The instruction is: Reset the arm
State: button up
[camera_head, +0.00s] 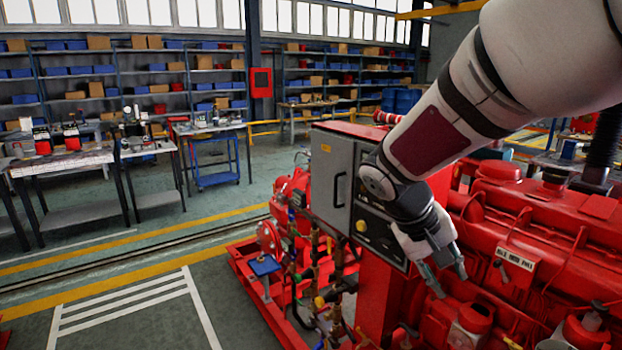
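My arm comes in from the top right of the head view and reaches down to the left. My gripper (447,283) hangs at its end, pointing down, over the red engine (540,225) of the diesel pumpset. Its two fingers appear spread apart with a gap between them, and I see nothing held. My wrist covers part of the grey control cabinet (333,178) just to the left. I cannot tell how far the fingertips are from the engine parts below.
Pipes and valves (320,290) stand on the red base frame (262,308) left of the gripper. Workbenches (75,158) and shelves (130,85) line the back. A blue cart (217,180) stands by the benches. The floor with white stripes (130,310) at lower left is clear.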

jog(key=s+a+r+t+y, duration=0.2)
jog(key=s+r+y, duration=0.1)
jog(key=s, duration=0.6)
jog(key=s+a+r+t+y, duration=0.2)
jog(key=s+r+y, duration=0.1)
jog(key=s, duration=0.7)
jog(key=shift+s+a+r+t, duration=0.2)
jog(key=shift+a+r+t, duration=0.1)
jog(key=shift+r, duration=0.45)
jog(key=shift+d, duration=0.1)
